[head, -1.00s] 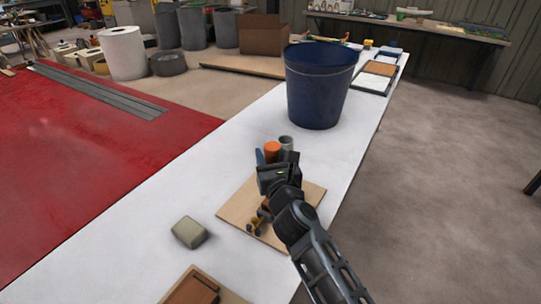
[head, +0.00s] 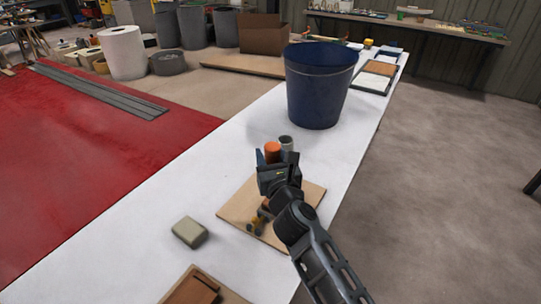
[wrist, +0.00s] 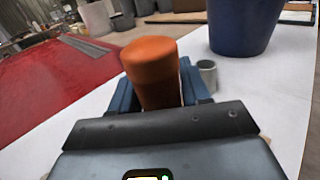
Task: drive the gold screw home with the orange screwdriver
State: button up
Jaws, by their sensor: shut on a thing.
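The orange screwdriver's handle (wrist: 153,72) stands up between the blue fingers of my gripper (wrist: 158,90) in the wrist view, and my gripper is shut on it. In the head view the top of the orange handle (head: 272,149) shows just beyond my wrist. My gripper is above a tan wooden board (head: 237,205) on the white bench. The screwdriver's lower part and tip are hidden behind my gripper and arm. I cannot make out the gold screw for certain; a small yellow-brown piece (head: 256,224) shows on the board beside my arm.
A grey cup (wrist: 207,75) stands just beyond my gripper, to the right. A large blue bucket (head: 318,88) stands farther back on the white bench (head: 150,210). A grey-green block (head: 189,231) and a brown box (head: 192,290) lie nearer. The bench's left side is mostly clear.

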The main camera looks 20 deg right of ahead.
aim_at(270, 143)
jog(key=shift+r+p, duration=1.85)
jog(key=shift+r, duration=1.55)
jog(key=shift+d, duration=0.15)
